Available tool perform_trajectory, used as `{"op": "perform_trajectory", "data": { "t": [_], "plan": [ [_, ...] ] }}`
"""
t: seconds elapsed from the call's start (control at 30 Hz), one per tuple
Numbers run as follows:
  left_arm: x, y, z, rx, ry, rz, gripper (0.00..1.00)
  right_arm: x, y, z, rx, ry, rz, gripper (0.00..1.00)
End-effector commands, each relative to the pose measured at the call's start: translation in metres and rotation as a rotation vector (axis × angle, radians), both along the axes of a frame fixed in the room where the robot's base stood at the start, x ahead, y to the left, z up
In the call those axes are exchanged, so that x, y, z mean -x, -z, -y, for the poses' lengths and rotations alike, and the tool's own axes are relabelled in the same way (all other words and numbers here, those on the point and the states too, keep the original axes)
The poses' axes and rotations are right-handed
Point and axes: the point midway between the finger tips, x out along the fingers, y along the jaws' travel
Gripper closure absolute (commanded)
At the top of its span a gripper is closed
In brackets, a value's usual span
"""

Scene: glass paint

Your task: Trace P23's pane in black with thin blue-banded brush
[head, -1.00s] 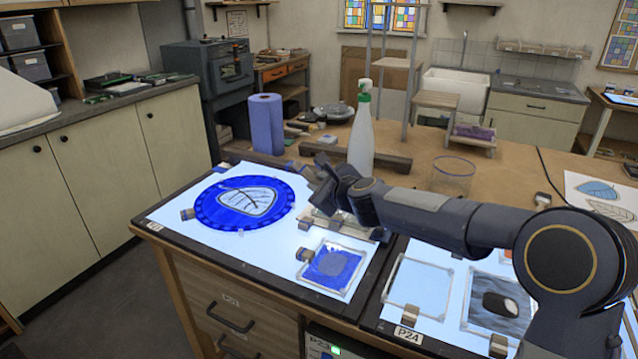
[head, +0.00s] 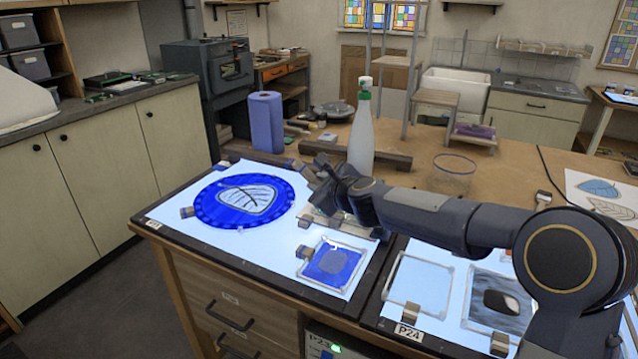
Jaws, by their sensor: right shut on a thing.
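A round blue pane (head: 212,208) with a pale leaf shape and dark veins (head: 248,199) lies on the lit panel at the left. A small square blue pane (head: 345,262) with a greyish patch lies nearer the front edge. The P23 label shows on a box below the bench front; which pane it names I cannot tell for sure. My right gripper (head: 322,177) is just right of the round pane, above the bench. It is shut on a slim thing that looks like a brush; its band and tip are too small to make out. My left gripper is not in view.
A clear square pane (head: 420,284) and a grey pane (head: 496,301) lie by the P24 label (head: 408,333). My right arm crosses above the bench.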

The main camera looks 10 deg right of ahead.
Motion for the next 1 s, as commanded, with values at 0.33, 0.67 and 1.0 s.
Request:
{"op": "perform_trajectory", "data": {
  "t": [0.33, 0.67, 1.0],
  "plan": [
    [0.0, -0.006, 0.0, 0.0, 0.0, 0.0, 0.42, -0.009, 0.001, -0.009, 0.0, -0.001, -0.001, 1.0],
    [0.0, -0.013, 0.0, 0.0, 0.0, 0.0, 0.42, -0.021, -0.001, -0.011, 0.0, -0.001, -0.001, 1.0],
    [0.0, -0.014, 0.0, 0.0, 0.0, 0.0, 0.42, -0.022, -0.002, -0.011, 0.0, -0.001, 0.001, 1.0]
  ]
}}
